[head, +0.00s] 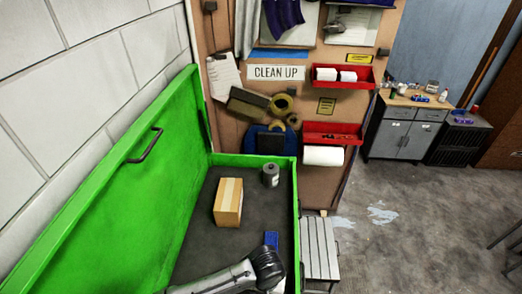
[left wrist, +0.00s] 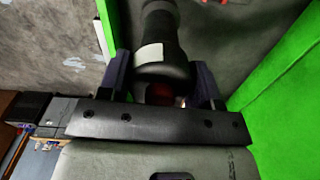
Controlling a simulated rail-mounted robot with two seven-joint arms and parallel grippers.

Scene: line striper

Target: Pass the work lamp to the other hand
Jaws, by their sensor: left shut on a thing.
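The work lamp appears to be the dark, rounded cylinder with a pale label (left wrist: 162,25) in the left wrist view. My left gripper (left wrist: 161,75) is shut on it, with one dark finger on each side. A reddish spot shows low on the lamp between the fingers. The lamp's far end is cut off by the top edge. My right gripper is in neither view.
The chest's green lid (head: 110,190) stands open at left. A slatted grey stool (head: 320,247) stands right of the chest.

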